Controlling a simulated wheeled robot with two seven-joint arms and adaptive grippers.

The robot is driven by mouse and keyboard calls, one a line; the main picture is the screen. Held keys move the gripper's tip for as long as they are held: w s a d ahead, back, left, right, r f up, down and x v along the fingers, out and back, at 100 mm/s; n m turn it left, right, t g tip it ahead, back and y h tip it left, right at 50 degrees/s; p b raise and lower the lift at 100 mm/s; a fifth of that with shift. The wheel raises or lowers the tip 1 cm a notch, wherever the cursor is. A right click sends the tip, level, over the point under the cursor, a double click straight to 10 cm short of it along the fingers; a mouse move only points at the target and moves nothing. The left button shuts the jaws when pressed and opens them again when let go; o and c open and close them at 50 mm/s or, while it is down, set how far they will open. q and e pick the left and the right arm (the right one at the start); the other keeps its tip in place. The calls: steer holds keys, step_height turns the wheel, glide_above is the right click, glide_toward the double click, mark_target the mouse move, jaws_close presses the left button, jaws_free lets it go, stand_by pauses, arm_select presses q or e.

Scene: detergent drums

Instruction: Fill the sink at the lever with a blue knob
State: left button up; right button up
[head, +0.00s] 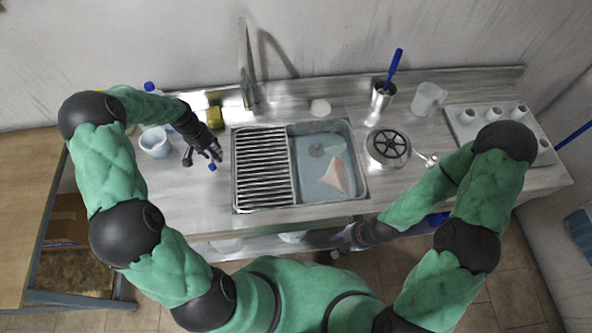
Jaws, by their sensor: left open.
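The steel sink (346,130) is set in the counter, with a slatted rack over its left part. Its right basin looks bluish and holds a pink piece and a pale green round piece; I cannot tell the water level. A tall faucet (245,65) stands behind it. A small blue knob (212,167) shows just left of the sink; its lever is mostly hidden. My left gripper (214,154) is open, just above and close to this knob; contact cannot be told. My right gripper (343,243) is low at the counter's front edge, its fingers unclear.
A pale cup (155,142) and a dark-handled piece (187,158) stand left of my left gripper. A yellow sponge (214,117) lies behind it. Right of the sink are a round drum opening (388,147), a steel cup (381,98) with a blue-handled tool, and a clear jug (427,98).

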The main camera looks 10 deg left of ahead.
arm_select(q)
steer(key=o, duration=0.4)
steer(key=shift+r, duration=0.1)
steer(key=shift+s+a+r+p, duration=0.15)
steer(key=shift+r+p, duration=0.5)
steer(key=shift+r, duration=0.45)
steer(key=shift+a+r+p, duration=0.15)
steer(key=shift+r+p, duration=0.45)
steer(key=shift+r, duration=0.45)
step_height(320, 180, up, 12)
steer(key=a, duration=0.2)
steer(key=shift+s, duration=0.4)
steer(key=shift+a+f, duration=0.15)
